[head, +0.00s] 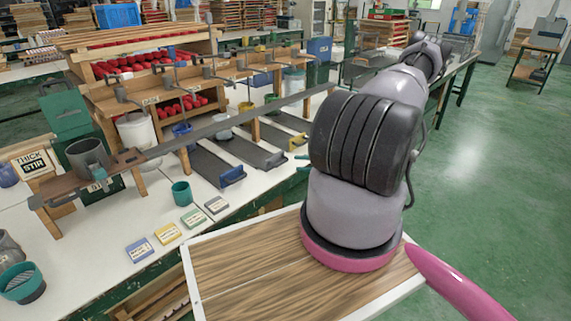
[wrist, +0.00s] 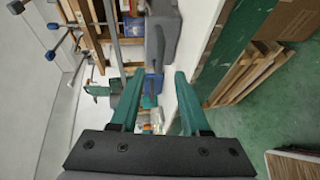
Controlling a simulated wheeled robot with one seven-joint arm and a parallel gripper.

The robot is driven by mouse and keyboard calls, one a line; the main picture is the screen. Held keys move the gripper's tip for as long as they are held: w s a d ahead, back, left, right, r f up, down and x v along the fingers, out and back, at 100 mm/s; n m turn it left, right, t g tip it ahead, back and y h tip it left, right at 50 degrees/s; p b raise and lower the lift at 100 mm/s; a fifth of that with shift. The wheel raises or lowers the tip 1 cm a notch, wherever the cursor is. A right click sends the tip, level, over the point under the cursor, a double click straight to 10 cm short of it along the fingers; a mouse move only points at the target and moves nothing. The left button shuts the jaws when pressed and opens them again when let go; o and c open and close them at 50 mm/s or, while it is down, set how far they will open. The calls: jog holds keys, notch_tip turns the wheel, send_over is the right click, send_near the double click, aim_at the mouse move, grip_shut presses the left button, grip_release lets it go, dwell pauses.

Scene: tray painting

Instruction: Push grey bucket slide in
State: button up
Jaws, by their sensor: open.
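Several flat dark-grey slides lie on the white bench under the wooden rack in the head view. The nearest slide (head: 207,162) has a blue front end (head: 232,176), and another slide (head: 245,150) lies to its right. A pale grey bucket (head: 223,119) stands behind them; I cannot tell which slide belongs to it. My gripper (wrist: 158,78) is open, with teal fingers apart in the wrist view. A blue end piece (wrist: 152,84) and a grey slide (wrist: 161,35) show beyond the fingertips; contact is unclear. My arm hides part of the bench in the head view.
A teal cup (head: 181,193) and several small labelled cards (head: 167,234) are on the bench front. A wooden board with a white rim (head: 189,275) is in front of the bench. Yellow (head: 246,107) and blue (head: 183,130) buckets stand at the rack.

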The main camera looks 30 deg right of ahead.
jog(key=x, duration=0.7)
grip_shut()
jog(key=shift+d, duration=0.1)
dwell(1.2)
